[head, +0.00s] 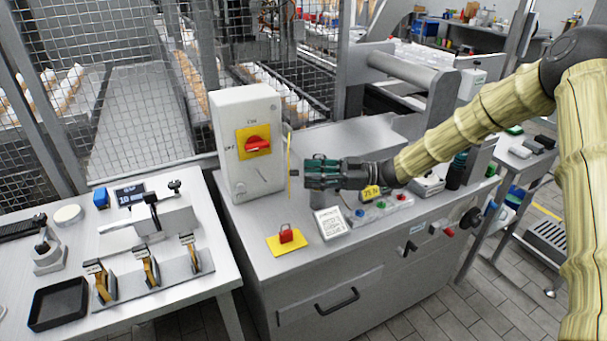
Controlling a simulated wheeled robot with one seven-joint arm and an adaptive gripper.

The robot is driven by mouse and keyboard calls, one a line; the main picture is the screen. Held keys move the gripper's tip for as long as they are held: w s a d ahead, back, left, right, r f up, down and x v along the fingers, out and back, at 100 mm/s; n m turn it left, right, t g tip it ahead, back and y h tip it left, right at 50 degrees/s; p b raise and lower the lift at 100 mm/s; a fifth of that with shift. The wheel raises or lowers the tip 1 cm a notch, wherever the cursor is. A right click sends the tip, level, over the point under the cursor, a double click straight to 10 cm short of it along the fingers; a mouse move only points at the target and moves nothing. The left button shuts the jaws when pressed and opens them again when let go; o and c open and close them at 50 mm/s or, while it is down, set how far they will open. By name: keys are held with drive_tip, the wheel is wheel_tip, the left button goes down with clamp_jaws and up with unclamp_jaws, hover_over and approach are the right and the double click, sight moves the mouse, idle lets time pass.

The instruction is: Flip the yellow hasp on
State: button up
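A light grey switch box (263,185) stands upright on the metal cabinet. Its front has a yellow square plate (244,151) with a red rotary knob (257,144) and small lettering around it. A thin yellow strip (290,152), seen nearly edge-on, stands upright just right of the box; it may be the hasp, but I cannot tell how it is attached. My gripper (305,173), with dark teal fingers, points left beside the box's right side, close to the strip's lower end. Whether it touches the strip is unclear. I see nothing held, and the finger gap is not clear.
A side table (190,293) with clamps and a black tray (59,304) stands left. Mesh fencing rises behind.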

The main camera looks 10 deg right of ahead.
drive_tip(key=s+d, duration=0.1)
drive_tip(key=d, duration=0.7)
drive_tip(key=shift+d, duration=0.35)
